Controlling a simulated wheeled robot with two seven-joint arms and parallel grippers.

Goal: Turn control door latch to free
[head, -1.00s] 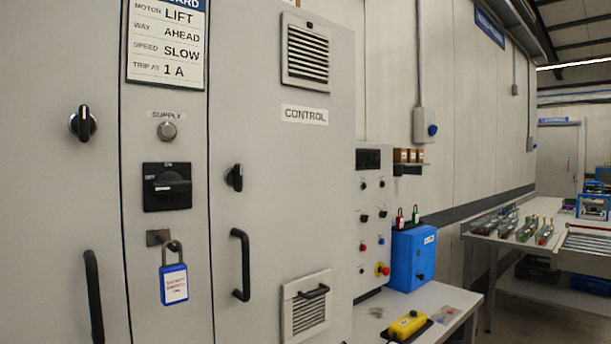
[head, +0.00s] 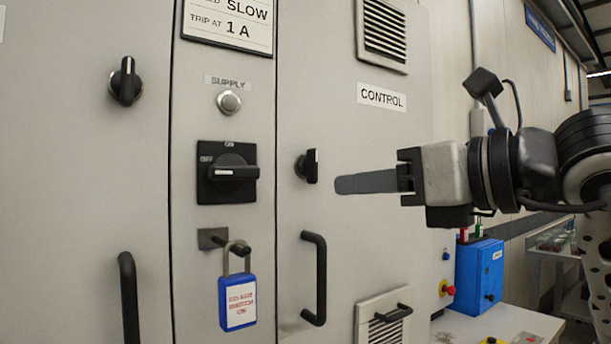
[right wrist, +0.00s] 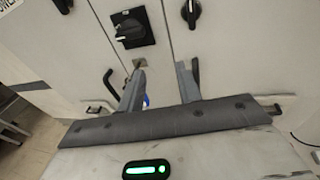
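My left gripper is out of view.
A black supply switch (head: 227,172) and a blue padlock (head: 238,302) on a hasp are on the panel to the left. The door's black handle (head: 315,278) is below the latch. Another knob (head: 125,82) is further left. A blue box (head: 480,275) stands on the bench.

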